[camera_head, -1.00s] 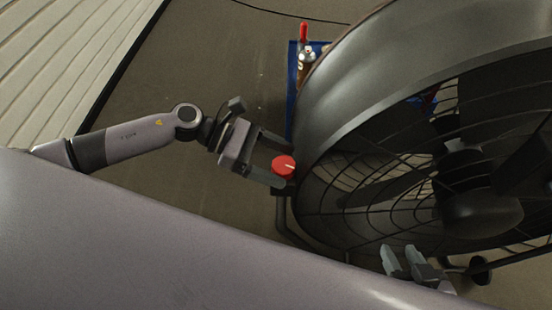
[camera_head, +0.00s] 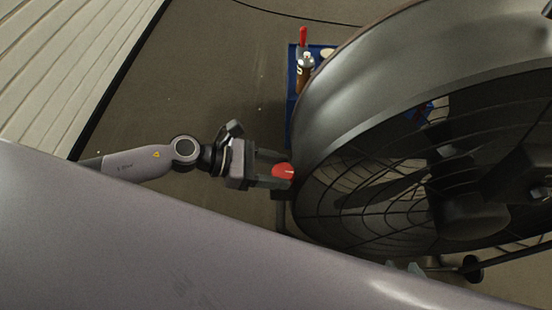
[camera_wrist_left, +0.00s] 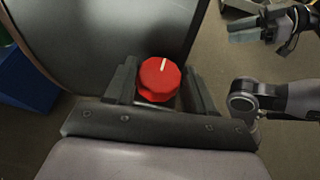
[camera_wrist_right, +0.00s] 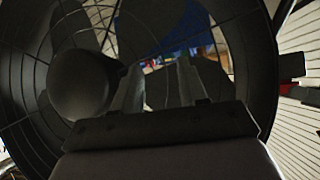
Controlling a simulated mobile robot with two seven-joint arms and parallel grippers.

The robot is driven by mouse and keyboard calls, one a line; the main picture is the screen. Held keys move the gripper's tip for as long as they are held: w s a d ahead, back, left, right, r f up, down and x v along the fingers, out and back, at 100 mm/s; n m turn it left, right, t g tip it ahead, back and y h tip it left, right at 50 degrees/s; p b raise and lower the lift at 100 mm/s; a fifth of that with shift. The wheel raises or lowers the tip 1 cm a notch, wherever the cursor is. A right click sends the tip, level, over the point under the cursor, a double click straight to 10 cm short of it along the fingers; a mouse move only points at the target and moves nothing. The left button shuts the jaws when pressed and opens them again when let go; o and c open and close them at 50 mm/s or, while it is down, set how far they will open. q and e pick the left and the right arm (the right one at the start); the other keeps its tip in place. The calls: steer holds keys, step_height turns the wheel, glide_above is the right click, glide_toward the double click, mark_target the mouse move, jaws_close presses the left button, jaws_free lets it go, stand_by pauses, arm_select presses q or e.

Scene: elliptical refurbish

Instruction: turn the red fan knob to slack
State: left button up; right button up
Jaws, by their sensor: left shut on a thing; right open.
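The red knob (camera_head: 283,171) sits at the near left rim of the large dark fan (camera_head: 345,95). My left gripper (camera_head: 280,172) is shut on it, one finger on each side. In the left wrist view the red knob (camera_wrist_left: 160,79) stands between the two fingers, with a white mark on its top pointing toward the top of the picture, slightly right. My right gripper (camera_wrist_right: 158,85) is open and empty in front of the fan's grille (camera_wrist_right: 45,60). In the head view only its fingertips (camera_head: 405,267) show above my body.
A blue cart (camera_head: 292,95) with bottles (camera_head: 305,72) stands behind the fan's left side. A dark fan stand bar (camera_head: 282,215) runs below the knob. The floor (camera_head: 200,80) left of the fan is clear.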

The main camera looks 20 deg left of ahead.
arm_select(q)
steer(key=n+t+y+p, duration=0.1)
steer(key=p, duration=0.1)
steer(key=n+t+y+p, duration=0.1)
steer(key=p, duration=0.2)
steer(key=n+t+p, duration=0.2)
steer(key=shift+s+d+r+y, duration=0.2)
steer(key=shift+s+r+y, duration=0.15)
steer(key=shift+r+y, duration=0.05)
steer(key=n+t+y+p, duration=0.1)
steer(key=p, duration=0.1)
steer(key=n+t+y+p, duration=0.1)
steer(key=n, duration=0.1)
steer(key=shift+d+f+y+p, duration=0.1)
steer(key=shift+f+y+p, duration=0.2)
steer(key=shift+f+p, duration=0.05)
steer(key=o, duration=1)
steer(key=shift+o, duration=0.2)
steer(key=shift+s+t, duration=0.1)
steer(key=shift+t, duration=0.2)
steer(key=shift+s+d, duration=0.1)
steer(key=shift+d, duration=0.1)
